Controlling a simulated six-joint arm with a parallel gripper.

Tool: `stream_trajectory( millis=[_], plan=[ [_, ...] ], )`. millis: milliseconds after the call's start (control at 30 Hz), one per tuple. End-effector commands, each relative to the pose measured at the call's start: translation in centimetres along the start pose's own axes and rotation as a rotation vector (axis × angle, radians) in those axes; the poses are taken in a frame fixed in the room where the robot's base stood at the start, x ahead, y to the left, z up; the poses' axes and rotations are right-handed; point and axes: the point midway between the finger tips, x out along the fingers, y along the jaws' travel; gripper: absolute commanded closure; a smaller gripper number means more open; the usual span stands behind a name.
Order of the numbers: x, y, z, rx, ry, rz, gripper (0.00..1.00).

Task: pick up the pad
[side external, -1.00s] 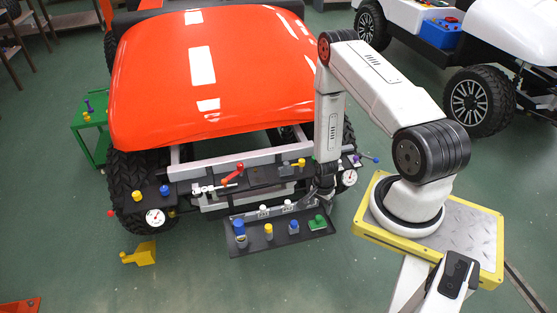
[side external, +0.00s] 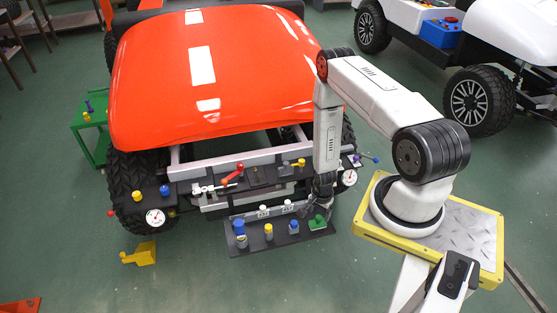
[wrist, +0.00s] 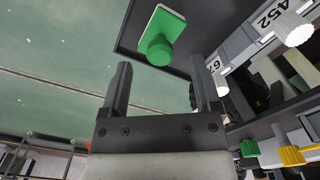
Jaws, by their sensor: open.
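The pad (side external: 318,222) is a small green piece with a round knob, at the right end of the dark tray (side external: 262,245). The wrist view shows the pad (wrist: 172,24) near the top, with its flat plate on the dark tray surface and its knob towards me. My gripper (wrist: 163,63) is open and empty, with its two dark fingers spread to either side of the knob's line, short of the pad. In the side external view my gripper (side external: 322,200) hangs just above the tray's right end; its fingertips are hard to make out there.
A blue piece (side external: 240,238), a yellow piece (side external: 268,232) and another blue piece (side external: 293,227) stand along the tray. White knobs with number labels (wrist: 270,18) line a rail beside it. The dark vehicle front (side external: 270,180) is close behind.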

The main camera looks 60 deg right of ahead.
Motion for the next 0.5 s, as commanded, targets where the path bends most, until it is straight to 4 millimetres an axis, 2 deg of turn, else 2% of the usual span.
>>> stream_trajectory(
  millis=[300,500],
  plan=[
    [2.9,0.1,-0.1,0.001,0.001,0.002,0.2],
    [3.5,0.0,-0.1,0.001,0.002,0.001,0.2]
  ],
)
